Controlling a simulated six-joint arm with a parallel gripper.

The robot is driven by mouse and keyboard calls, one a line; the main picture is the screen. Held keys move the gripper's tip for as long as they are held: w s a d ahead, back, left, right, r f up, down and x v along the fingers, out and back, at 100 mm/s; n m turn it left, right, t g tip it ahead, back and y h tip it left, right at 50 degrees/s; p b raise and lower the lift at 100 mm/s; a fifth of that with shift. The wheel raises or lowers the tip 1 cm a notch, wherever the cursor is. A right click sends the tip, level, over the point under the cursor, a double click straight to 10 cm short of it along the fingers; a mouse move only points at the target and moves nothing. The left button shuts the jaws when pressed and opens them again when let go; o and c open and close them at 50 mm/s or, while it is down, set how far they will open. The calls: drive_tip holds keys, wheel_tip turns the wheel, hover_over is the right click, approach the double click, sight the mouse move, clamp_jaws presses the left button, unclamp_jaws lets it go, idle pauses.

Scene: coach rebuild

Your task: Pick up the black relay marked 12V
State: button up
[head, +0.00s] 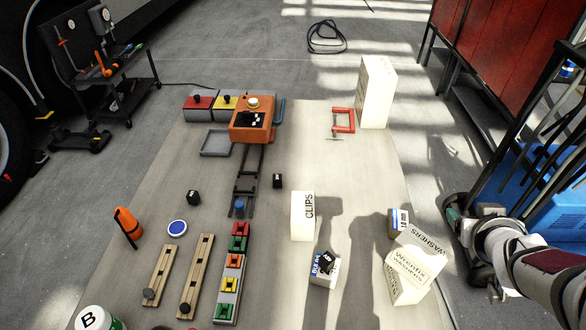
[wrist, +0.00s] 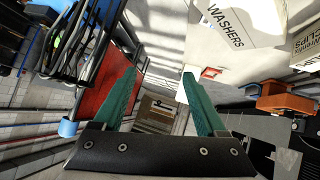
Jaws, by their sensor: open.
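Three small black blocks that look like relays are in the head view. One black block (head: 193,197) stands on the mat left of the dark rail track. Another black block (head: 277,181) stands just right of the track. A third black block (head: 327,262) lies tilted on top of a small white and blue box (head: 323,279). Their markings are too small to read, so I cannot tell which one says 12V. My gripper (wrist: 160,75) is open and empty in the wrist view, its two green fingers apart.
A CLIPS box (head: 302,216), a WASHERS box (head: 408,273) and a small box (head: 398,222) stand on the mat. An orange machine (head: 252,120) stands at the back. Coloured blocks (head: 235,262) line the front middle. The mat's right middle is clear.

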drive_tip(key=s+a+f+m+g+y, duration=0.2)
drive_tip(key=s+a+m+g+y, duration=0.25)
drive_tip(key=s+a+g, duration=1.15)
drive_tip(key=w+n+t+h, duration=0.7)
drive_tip(key=n, duration=0.3)
drive_tip(key=w+a+n+t+h, duration=0.1)
drive_tip(key=w+a+n+t, duration=0.35)
drive_tip(key=w+n, duration=0.4)
drive_tip(key=w+a+f+n+t, duration=0.2)
drive_tip(key=w+a+n+t, duration=0.25)
drive_tip(key=w+a, duration=0.4)
drive_tip(key=n+t+y, duration=0.2)
drive_tip(key=n+y, duration=0.9)
drive_tip(key=n, duration=0.7)
approach(192, 198)
drive_tip(key=x, duration=1.1)
drive_tip(key=shift+w+a+f, duration=0.1)
drive_tip(key=shift+w+f, duration=0.05)
drive_tip(key=shift+w, duration=0.2)
clamp_jaws()
